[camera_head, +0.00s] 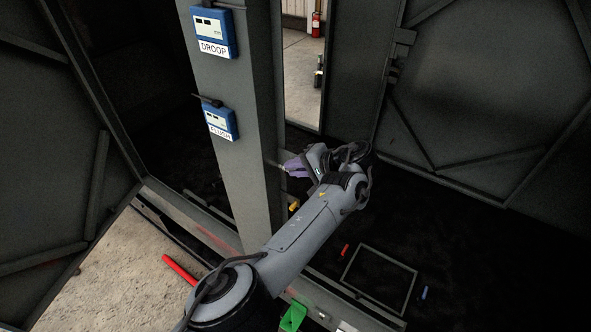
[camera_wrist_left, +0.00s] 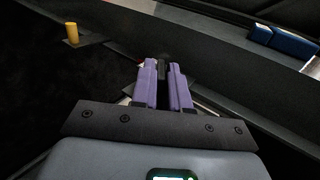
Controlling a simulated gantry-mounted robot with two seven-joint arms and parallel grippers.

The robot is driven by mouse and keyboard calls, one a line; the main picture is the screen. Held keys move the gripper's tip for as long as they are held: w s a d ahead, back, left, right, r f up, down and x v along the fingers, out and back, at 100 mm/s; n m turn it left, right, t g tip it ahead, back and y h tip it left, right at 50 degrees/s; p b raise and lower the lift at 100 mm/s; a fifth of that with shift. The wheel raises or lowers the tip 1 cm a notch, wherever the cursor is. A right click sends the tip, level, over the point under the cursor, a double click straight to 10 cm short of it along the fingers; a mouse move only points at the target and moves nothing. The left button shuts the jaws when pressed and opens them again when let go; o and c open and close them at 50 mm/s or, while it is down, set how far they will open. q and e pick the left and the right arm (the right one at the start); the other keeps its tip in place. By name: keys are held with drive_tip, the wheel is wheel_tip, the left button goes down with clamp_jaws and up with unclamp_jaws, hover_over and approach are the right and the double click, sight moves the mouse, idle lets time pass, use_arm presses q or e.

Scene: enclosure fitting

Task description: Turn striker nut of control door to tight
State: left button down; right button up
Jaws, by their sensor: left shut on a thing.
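My left gripper (camera_head: 285,168) reaches across to the right side of the grey post (camera_head: 243,185). Its purple fingers are shut on a small dark part at the post, which looks like the striker nut (camera_wrist_left: 162,74). In the left wrist view the fingers (camera_wrist_left: 165,85) stand on either side of it. The nut is mostly hidden by the fingers, and I cannot tell how tight it sits. In the head view a thin pale piece shows between fingertips and post. Which dark panel is the control door I cannot tell. My right gripper is not in view.
Two blue boxes, one labelled DROOP (camera_head: 214,32) and one below it (camera_head: 221,123), sit on the post. A yellow cylinder (camera_wrist_left: 72,33) stands out near the gripper. Dark braced panels (camera_head: 490,90) flank the space. A red bar (camera_head: 181,269) and green box (camera_head: 293,316) lie low.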

use_arm(q)
drive_tip(key=shift+f+t+y+b, duration=0.2)
drive_tip(key=shift+t+y+b, duration=0.3)
drive_tip(key=shift+y+b, duration=0.65)
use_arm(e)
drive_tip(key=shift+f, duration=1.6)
use_arm(q)
drive_tip(key=c, duration=1.1)
unclamp_jaws()
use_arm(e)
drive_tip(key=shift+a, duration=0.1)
use_arm(q)
drive_tip(key=shift+r, duration=0.1)
